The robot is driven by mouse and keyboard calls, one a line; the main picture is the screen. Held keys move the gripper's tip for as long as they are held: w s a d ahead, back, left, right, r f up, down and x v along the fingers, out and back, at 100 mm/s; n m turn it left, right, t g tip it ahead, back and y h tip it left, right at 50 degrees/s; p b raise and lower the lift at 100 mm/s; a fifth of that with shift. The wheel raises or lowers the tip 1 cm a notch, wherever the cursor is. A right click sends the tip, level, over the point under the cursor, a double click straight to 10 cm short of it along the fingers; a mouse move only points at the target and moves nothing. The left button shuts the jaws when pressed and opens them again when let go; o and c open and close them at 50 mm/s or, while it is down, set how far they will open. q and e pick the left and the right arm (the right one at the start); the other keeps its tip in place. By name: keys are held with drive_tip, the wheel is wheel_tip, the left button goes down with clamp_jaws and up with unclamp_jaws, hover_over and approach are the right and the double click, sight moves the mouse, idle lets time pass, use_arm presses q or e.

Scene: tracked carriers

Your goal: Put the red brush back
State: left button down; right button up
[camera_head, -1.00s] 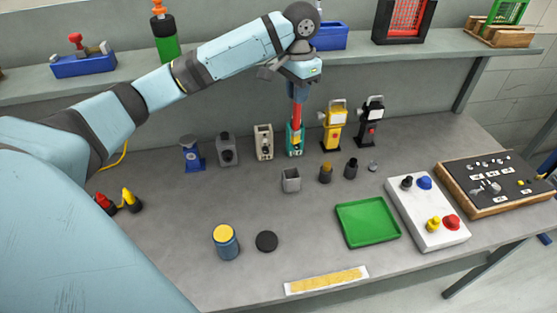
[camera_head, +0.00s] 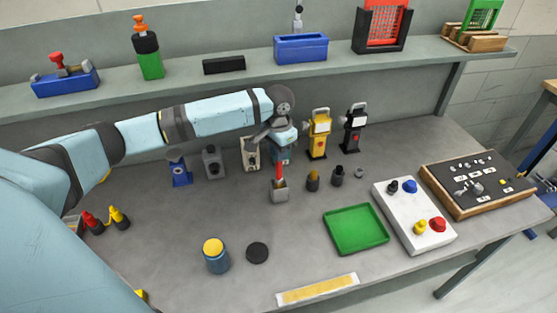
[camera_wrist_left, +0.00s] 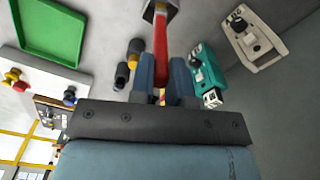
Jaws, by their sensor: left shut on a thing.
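The red brush (camera_head: 279,171) is held upright by my left gripper (camera_head: 281,155), which is shut on it. The brush's lower end is at the mouth of the small grey square cup (camera_head: 279,195); how deep it reaches I cannot tell. In the left wrist view the red brush (camera_wrist_left: 160,45) runs from between the fingers (camera_wrist_left: 162,85) to the grey cup (camera_wrist_left: 152,12) at the top edge. My right gripper is not in view.
A teal device (camera_wrist_left: 208,75) stands close beside the gripper. A cream device (camera_head: 250,153) and a yellow one (camera_head: 318,135) flank it. Small dark cylinders (camera_head: 313,180) stand right of the cup. A green tray (camera_head: 356,230) lies nearer.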

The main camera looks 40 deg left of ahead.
sight(279, 179)
use_arm(q)
drive_tip(key=shift+f, duration=1.9)
drive_tip(key=c, duration=1.1)
unclamp_jaws()
drive_tip(key=shift+f, duration=0.15)
wheel_tip(279, 179, up, 12)
drive_tip(key=shift+r+b, duration=0.15)
drive_tip(key=shift+b, duration=0.4)
